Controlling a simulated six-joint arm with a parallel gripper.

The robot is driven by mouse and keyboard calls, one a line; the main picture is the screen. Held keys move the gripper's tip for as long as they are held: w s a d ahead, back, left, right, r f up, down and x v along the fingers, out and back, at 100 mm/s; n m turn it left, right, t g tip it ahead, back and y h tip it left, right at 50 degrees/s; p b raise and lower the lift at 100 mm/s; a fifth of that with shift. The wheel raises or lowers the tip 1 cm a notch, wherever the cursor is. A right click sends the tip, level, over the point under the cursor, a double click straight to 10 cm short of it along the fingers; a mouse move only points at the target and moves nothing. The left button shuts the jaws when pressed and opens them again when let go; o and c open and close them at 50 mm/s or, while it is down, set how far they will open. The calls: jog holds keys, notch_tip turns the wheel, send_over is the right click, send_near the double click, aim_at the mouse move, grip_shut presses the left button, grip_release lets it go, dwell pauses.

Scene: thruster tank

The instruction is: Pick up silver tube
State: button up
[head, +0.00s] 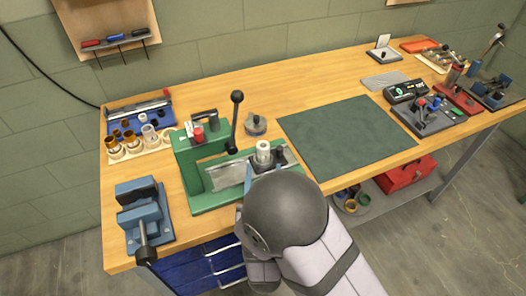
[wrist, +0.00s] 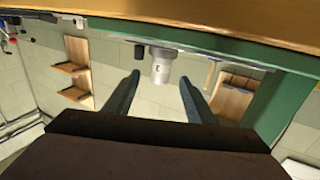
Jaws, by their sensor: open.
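The silver tube (head: 263,150) stands upright at the right part of the green bench fixture (head: 190,182), near its front edge. In the wrist view the silver tube (wrist: 162,70) shows just beyond and between the two fingertips. My gripper (head: 264,170) is at the front of the fixture, close to the tube, its fingers partly hidden behind my own wrist in the head view. In the wrist view my gripper (wrist: 159,84) is open, with bare space between its fingers and nothing held. The lower part of the tube is hidden in the head view.
A black-knobbed lever (head: 235,120) rises just left of the tube. A blue vise (head: 143,210) stands at the left front. A round grey piece (head: 256,125) sits behind the fixture. A dark green mat (head: 345,135) to the right is bare.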

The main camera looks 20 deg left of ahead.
aim_at(263, 157)
jog(key=shift+p+x, duration=1.05)
jog(key=shift+x, duration=1.7)
jog(key=shift+s+a+f, duration=0.1)
jog(key=c, duration=1.2)
